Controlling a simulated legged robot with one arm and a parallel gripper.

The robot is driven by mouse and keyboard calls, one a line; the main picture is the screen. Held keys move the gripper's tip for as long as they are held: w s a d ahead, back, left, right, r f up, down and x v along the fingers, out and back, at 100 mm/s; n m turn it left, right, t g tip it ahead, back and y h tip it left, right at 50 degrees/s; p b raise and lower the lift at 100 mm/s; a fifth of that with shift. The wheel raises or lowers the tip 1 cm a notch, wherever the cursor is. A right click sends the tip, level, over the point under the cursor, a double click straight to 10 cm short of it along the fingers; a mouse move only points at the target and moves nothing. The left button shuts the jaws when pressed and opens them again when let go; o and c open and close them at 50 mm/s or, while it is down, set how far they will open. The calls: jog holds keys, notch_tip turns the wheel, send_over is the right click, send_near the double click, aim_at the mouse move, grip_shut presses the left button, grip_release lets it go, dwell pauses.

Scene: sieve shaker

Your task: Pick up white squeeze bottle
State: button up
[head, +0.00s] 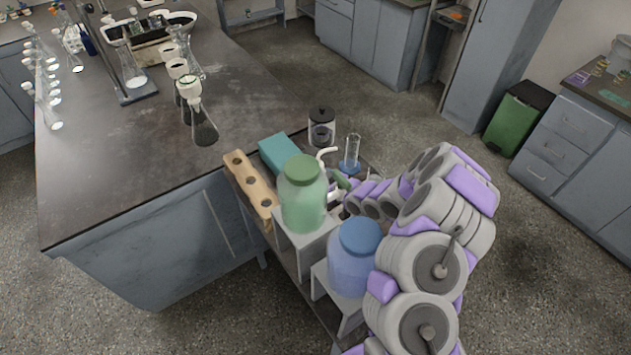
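The white squeeze bottle (327,153) shows mainly by its bent white spout, behind the green-lidded jar (304,197). Most of its body is hidden by that jar and by my arm's end. My gripper (343,191) is at the far end of my arm, close to the bottle among the items on the cart. It is small and partly covered, so I cannot tell whether its fingers are open, shut, or touching the bottle.
A blue-lidded jar (356,259) stands on a white riser in front. A wooden rack (251,187), a teal box (283,152), a dark-lidded jar (321,128) and a glass cylinder (351,154) crowd the cart. A lab bench (110,165) with flasks adjoins it on the left.

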jog(key=shift+w+a+f, duration=0.15)
jog(key=shift+a, duration=0.05)
jog(key=shift+d, duration=0.9)
jog(key=shift+c, duration=0.6)
jog(key=shift+a, duration=0.2)
jog(key=c, duration=0.3)
jog(key=shift+a, duration=0.45)
jog(key=shift+c, duration=1.1)
